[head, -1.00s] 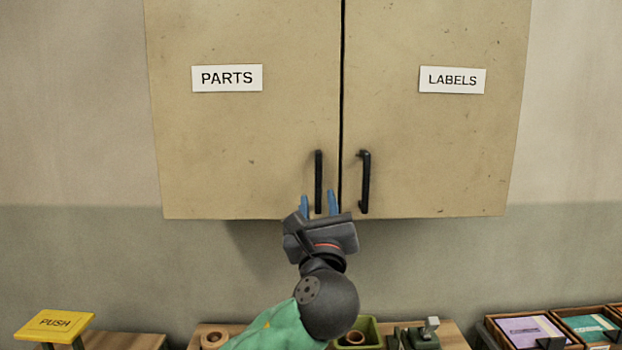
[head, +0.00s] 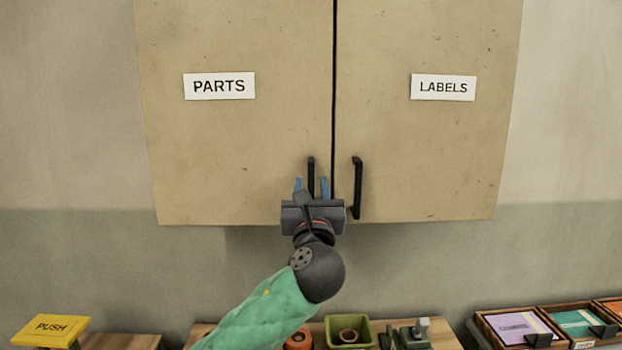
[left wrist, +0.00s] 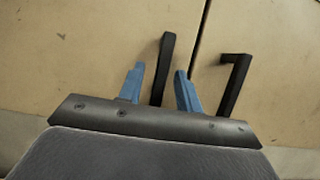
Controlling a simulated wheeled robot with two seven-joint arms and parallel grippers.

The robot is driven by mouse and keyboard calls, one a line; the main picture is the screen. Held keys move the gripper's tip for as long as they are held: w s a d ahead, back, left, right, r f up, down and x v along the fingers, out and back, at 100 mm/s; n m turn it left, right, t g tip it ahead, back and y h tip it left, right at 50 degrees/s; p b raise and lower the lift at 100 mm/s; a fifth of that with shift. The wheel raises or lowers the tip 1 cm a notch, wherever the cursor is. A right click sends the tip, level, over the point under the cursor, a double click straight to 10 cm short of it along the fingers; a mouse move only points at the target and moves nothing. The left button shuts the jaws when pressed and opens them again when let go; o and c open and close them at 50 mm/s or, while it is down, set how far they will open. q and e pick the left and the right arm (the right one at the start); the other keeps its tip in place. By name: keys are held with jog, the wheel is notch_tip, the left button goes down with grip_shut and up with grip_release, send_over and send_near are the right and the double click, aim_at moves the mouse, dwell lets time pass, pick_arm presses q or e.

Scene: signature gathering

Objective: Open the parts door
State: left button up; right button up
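The parts door (head: 220,150), beige with a PARTS label (head: 219,86), is the left door of the wall cabinet and is closed. Its black vertical bar handle (head: 311,168) is near its lower right corner. My left gripper (head: 311,187) is at this handle, pointing up, with its blue fingers apart on either side of the bar. In the left wrist view the handle (left wrist: 166,52) runs between the two fingers (left wrist: 160,88), with a visible gap on each side. The handle's lower end is hidden behind the gripper. My right gripper is not in view.
The closed labels door (head: 425,160) has its own black handle (head: 357,188) just right of my gripper. Below are a yellow PUSH plate (head: 50,329), a green bin (head: 349,330) and trays of coloured cards (head: 520,328). Free wall lies between cabinet and benches.

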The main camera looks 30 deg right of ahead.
pick_arm(q)
jog(key=shift+w+d+r, duration=0.2)
jog(key=shift+w+d, duration=0.1)
jog(key=shift+w, duration=0.15)
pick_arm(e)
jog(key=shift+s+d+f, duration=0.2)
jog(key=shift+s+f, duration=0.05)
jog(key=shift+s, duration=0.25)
pick_arm(q)
grip_shut()
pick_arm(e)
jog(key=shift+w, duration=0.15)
pick_arm(q)
jog(key=shift+s, duration=0.1)
